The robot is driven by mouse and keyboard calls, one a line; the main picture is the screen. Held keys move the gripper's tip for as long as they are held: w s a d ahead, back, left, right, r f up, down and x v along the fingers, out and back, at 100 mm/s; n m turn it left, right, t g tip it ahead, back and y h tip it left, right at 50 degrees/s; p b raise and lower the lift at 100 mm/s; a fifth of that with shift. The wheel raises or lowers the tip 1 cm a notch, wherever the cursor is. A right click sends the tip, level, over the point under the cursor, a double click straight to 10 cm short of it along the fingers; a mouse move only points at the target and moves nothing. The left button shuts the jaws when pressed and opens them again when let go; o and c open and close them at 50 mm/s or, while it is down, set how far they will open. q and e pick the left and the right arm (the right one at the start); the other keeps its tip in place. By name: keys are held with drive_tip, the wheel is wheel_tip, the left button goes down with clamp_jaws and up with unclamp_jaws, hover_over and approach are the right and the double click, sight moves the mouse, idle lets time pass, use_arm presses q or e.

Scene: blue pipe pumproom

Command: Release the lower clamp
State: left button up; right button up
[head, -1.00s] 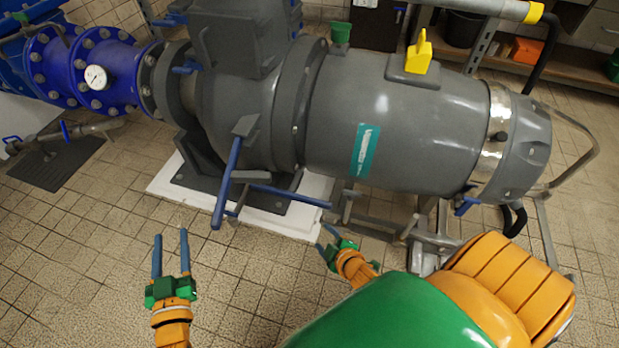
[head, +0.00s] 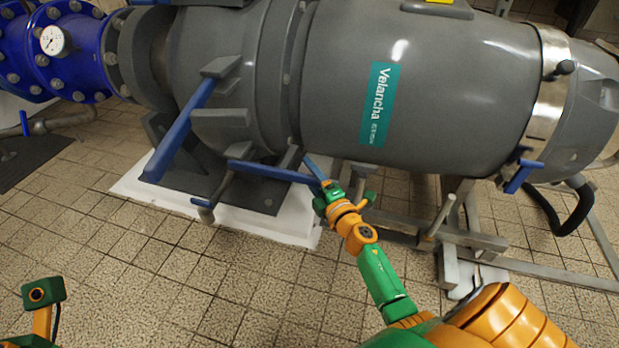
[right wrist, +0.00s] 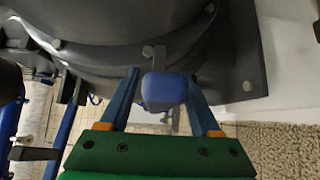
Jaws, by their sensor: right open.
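The lower clamp's blue lever (head: 268,171) sticks out almost level to the right from low on the grey pump housing in the head view. My right gripper (head: 312,170) is at the lever's free right end. In the right wrist view the blue lever end (right wrist: 163,92) appears between the two open blue fingers of my right gripper (right wrist: 162,76), with a narrow gap on each side. Whether a finger touches it I cannot tell. In the head view, a green and orange part of my left arm shows at the lower left corner; its fingers are out of frame.
A longer blue lever (head: 180,130) slants down to the left above the lower one. The grey pump body (head: 450,90) hangs over my right gripper. Metal frame bars (head: 460,235) stand to its right. The tiled floor (head: 180,280) in front is clear.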

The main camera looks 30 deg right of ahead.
drive_tip(key=shift+w, duration=0.25)
clamp_jaws()
idle(1.3)
